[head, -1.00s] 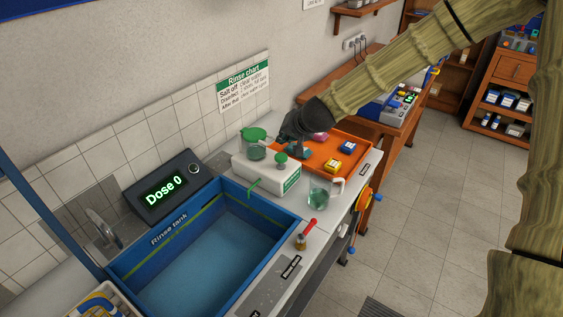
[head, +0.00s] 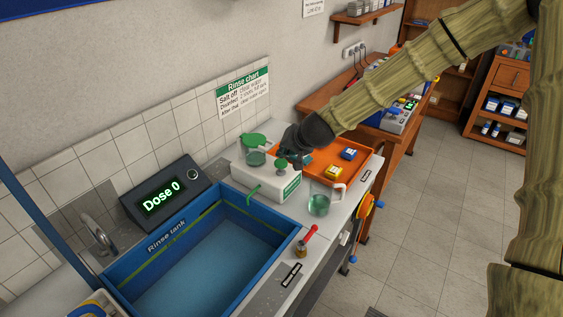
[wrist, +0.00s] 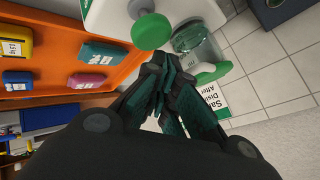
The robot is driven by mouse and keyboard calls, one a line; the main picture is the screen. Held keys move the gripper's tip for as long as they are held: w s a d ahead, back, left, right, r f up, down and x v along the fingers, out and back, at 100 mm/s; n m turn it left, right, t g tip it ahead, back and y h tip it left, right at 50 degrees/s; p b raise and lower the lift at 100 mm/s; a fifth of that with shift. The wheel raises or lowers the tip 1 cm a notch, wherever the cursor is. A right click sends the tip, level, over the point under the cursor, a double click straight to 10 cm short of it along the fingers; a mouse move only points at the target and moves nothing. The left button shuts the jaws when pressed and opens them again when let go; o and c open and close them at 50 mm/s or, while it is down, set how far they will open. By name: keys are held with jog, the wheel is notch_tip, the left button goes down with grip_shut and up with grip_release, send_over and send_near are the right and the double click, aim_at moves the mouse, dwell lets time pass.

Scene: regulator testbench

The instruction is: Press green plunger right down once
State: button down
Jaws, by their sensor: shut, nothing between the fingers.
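The green plunger (head: 281,164) stands up from the white dispenser box (head: 262,185), beside a clear jar with a green lid (head: 255,141). In the wrist view the plunger's round green top (wrist: 151,31) is just beyond my fingertips, up and to the left, and the green-lidded jar (wrist: 197,48) is at the right. My gripper (head: 300,160) is shut and empty, close to the right and rear of the plunger in the head view. Its closed fingers (wrist: 168,72) show in the wrist view, apart from the plunger. The display (head: 162,197) reads "Dose 0".
An orange tray (head: 322,171) with several coloured boxes lies behind my gripper. A glass beaker (head: 320,203) stands right of the dispenser. The blue rinse tank (head: 200,262) is in front, and a red-handled tool (head: 306,240) stands by its edge.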

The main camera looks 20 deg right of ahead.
aim_at(284, 160)
jog(key=shift+f, duration=0.25)
dwell(0.7)
jog(key=shift+f, duration=0.2)
jog(key=shift+f+b, duration=1)
jog(key=shift+f, duration=0.15)
dwell(1.6)
jog(key=shift+r, duration=0.2)
jog(key=shift+r+p, duration=1.25)
jog(key=shift+r, duration=0.15)
jog(key=shift+r+p, duration=2)
jog(key=shift+r, duration=0.5)
